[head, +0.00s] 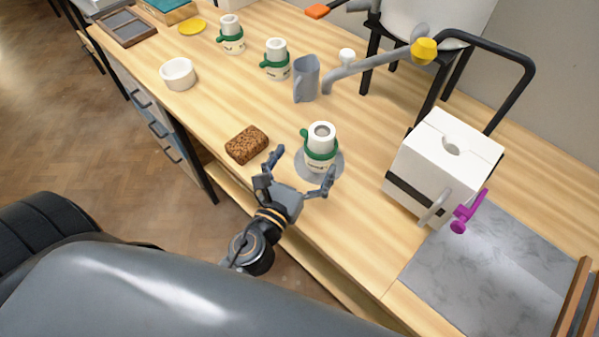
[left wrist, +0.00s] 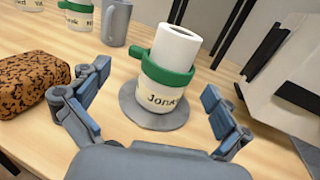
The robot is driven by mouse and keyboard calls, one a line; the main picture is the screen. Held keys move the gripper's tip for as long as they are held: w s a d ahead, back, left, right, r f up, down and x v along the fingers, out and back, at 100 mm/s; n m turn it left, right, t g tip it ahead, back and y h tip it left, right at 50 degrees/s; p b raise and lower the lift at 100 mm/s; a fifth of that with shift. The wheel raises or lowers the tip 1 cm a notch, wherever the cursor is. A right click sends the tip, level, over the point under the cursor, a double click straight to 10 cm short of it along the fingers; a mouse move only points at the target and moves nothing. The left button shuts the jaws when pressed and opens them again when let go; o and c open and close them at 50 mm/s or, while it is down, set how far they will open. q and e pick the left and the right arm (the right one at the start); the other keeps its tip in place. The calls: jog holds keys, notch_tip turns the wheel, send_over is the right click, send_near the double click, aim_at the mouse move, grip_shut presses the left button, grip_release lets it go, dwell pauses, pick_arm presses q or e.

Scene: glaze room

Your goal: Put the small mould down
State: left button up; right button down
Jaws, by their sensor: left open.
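A small white mould (head: 320,146) with a green band and a lettered label stands upright on a round grey disc (head: 334,173) near the table's front edge. My left gripper (head: 303,172) is open just in front of it, with its fingers spread to either side and apart from it. In the left wrist view the mould (left wrist: 171,72) stands beyond the open fingers (left wrist: 155,95), and the disc (left wrist: 155,118) shows under it. Two similar banded moulds stand further back, one in the middle (head: 276,62) and one further left (head: 231,37). My right gripper is not in view.
A brown speckled sponge-like block (head: 246,145) lies left of the gripper. A grey jug (head: 306,80) stands behind. A white box (head: 447,160) with a purple clamp (head: 466,213) is at right, beside a grey slab (head: 480,270). A white bowl (head: 178,74) stands at left.

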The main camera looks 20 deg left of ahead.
pick_arm(q)
jog(key=shift+s+f+b, duration=0.15)
jog(key=shift+s+b, duration=0.35)
jog(key=shift+s, duration=0.7)
jog(key=shift+s+r, duration=0.2)
jog(key=shift+s, duration=0.2)
